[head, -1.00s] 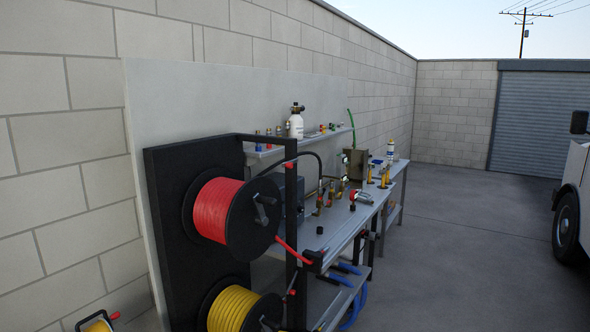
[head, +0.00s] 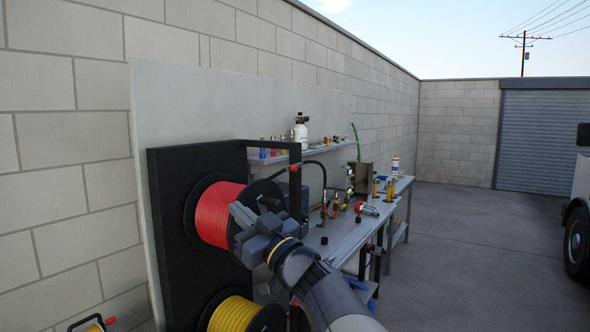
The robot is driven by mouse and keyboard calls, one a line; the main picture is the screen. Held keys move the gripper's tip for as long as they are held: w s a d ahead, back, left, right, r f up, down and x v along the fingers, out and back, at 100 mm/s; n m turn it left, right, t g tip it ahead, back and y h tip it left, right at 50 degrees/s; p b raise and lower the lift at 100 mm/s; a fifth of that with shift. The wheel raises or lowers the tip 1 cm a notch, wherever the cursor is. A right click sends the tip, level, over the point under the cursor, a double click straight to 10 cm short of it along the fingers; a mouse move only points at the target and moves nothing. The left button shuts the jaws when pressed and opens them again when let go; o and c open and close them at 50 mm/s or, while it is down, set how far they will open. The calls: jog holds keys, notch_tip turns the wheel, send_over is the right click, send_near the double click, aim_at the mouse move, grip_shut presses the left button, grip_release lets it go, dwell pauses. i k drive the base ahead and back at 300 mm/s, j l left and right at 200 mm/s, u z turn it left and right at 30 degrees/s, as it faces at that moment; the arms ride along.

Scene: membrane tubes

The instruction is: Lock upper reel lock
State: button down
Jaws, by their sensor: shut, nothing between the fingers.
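The upper reel (head: 215,215) carries wound red hose between black flanges and stands on a tall black panel. My arm reaches in from the lower right, and my gripper (head: 238,213) is in front of the reel's right flange. Its fingers point up and left toward the reel, and they look shut and empty. I cannot tell whether the fingertips touch the reel. A small red knob (head: 294,168) shows on the black frame just right of the reel. I cannot make out the lock's position.
A lower reel (head: 233,315) with yellow hose is below. A grey workbench (head: 345,235) with brass fittings stands behind to the right, under a shelf (head: 275,157) with a white bottle (head: 301,130). A block wall is on the left. Open concrete floor (head: 470,240) lies to the right.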

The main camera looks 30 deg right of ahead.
aim_at(294, 167)
jog(key=i+l, duration=0.15)
jog(key=l, duration=0.25)
jog(key=i+l+u, duration=0.1)
jog(key=l, duration=0.25)
jog(key=i+l+u, duration=0.1)
jog(key=i+l, duration=0.15)
jog(key=l, duration=0.15)
jog(key=i+l, duration=0.15)
jog(key=l, duration=0.3)
jog(key=i+l+u, duration=0.1)
jog(key=l, duration=0.3)
jog(key=i+l, duration=0.2)
jog(key=l, duration=0.2)
jog(key=i+l+u, duration=0.15)
jog(key=l, duration=0.3)
